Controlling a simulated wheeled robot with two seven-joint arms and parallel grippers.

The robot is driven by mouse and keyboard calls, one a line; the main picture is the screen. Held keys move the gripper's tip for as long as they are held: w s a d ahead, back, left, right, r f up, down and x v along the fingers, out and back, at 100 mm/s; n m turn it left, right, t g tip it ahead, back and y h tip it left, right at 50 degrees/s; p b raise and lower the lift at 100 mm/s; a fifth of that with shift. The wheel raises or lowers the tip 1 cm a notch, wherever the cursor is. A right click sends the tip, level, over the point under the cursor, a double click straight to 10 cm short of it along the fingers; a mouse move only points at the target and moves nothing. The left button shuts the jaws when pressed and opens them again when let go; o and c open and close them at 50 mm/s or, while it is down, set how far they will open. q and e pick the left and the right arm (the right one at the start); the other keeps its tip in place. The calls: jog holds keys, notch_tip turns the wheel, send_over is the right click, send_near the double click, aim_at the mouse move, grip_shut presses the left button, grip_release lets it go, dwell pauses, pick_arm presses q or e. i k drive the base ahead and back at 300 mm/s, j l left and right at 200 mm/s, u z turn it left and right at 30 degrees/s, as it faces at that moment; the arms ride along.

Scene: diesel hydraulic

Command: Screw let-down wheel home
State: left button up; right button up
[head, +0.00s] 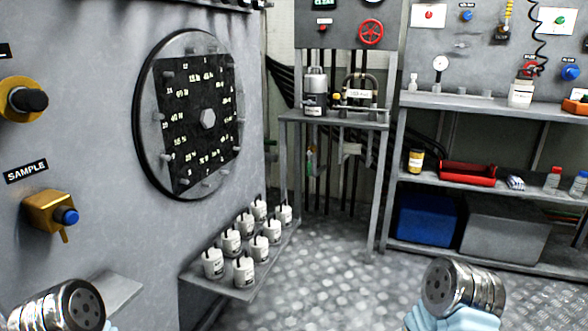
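A small red handwheel (370,32) with spokes is mounted on the grey panel at the back centre. It is the only spoked wheel I can make out, and I cannot tell whether it is the let-down wheel or how far it is screwed in. No gripper fingers show in the head view. Only metal and pale blue parts of my arms show at the bottom left and bottom right edges, well apart from the wheel.
A round plate (188,112) with a numbered black face is on the left wall. A low shelf (232,292) beneath holds several white canisters. A bench (335,119) carries a grey bottle (315,92). Shelving (490,184) stands right. The floor (340,270) between is clear.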

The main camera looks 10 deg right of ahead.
aim_at(370, 31)
jog(key=i+l+z, duration=0.15)
jog(key=i+l, duration=0.4)
jog(key=i+l+z, duration=0.1)
jog(key=i+l, duration=0.35)
jog(key=i, duration=0.15)
jog(key=i+l+z, duration=0.25)
jog(key=i, duration=0.3)
